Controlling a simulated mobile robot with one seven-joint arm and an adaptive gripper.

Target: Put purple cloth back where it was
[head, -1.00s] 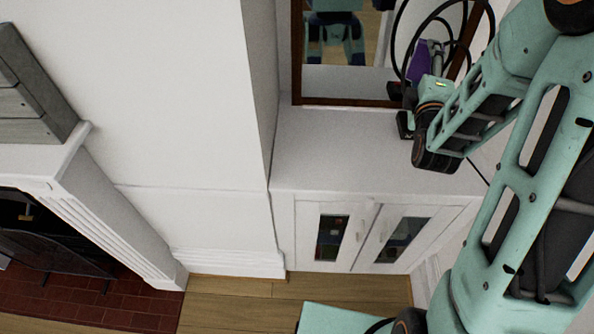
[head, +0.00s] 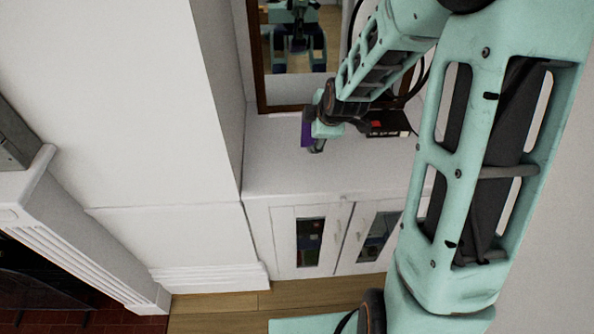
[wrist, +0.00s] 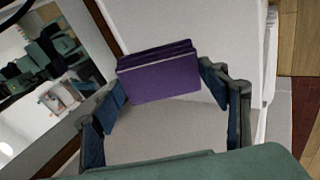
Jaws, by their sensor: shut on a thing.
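The purple cloth (head: 307,133) looks like a folded, block-shaped bundle. It shows clearly in the wrist view (wrist: 158,78), between the two fingers of my gripper (wrist: 161,88). My gripper (head: 313,146) is shut on it, with a fingertip on each side. In the head view the cloth is over the white cabinet top (head: 290,175), in front of the framed mirror; my gripper partly hides it. I cannot tell whether the cloth touches the cabinet top.
A dark box with red (head: 388,124) lies on the cabinet top right of my gripper. The mirror (head: 262,90) stands close behind. A white wall (head: 228,110) bounds the left side. The front of the cabinet top is clear.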

